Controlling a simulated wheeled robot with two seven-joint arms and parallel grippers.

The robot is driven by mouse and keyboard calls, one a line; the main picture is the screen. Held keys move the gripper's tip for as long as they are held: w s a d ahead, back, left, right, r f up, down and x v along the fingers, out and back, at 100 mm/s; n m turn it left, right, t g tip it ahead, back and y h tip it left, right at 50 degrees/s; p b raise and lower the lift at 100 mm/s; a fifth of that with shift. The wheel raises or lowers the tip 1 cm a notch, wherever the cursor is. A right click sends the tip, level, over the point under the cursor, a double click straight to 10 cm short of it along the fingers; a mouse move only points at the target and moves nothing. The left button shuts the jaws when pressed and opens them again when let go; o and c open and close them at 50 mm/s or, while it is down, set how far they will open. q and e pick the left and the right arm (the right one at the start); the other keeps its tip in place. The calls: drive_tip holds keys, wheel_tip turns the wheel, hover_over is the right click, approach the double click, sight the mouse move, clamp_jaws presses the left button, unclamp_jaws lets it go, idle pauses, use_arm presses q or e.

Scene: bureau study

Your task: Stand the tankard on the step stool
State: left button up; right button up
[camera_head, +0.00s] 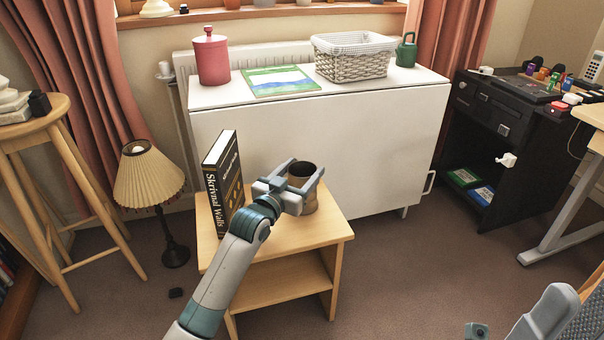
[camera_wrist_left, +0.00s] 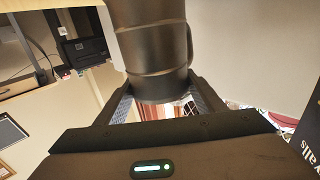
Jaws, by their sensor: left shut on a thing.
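The tankard (camera_head: 309,202) is a dark brown-grey cylinder, upright, with its open mouth upward. My left gripper (camera_head: 307,169) is shut on it, with one finger on each side of its body. In the left wrist view the tankard (camera_wrist_left: 152,45) fills the space between the fingers, and its handle shows on its right side. The step stool (camera_head: 275,238) is light wood with a top board and a lower shelf. The tankard is over the right part of the top board. I cannot tell whether its base touches the board.
A black book (camera_head: 224,183) stands upright on the stool's left part, beside my left gripper. A white folding table (camera_head: 330,150) is close behind. A lamp (camera_head: 148,180) and a tall round stool (camera_head: 45,110) are at left. A black cabinet (camera_head: 490,145) is at right.

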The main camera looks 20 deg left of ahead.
use_arm(q)
drive_tip(key=shift+r, duration=0.2)
drive_tip(key=shift+f, duration=0.1)
drive_tip(key=shift+f, duration=0.1)
drive_tip(key=o, duration=1.9)
drive_tip(key=shift+c, duration=0.2)
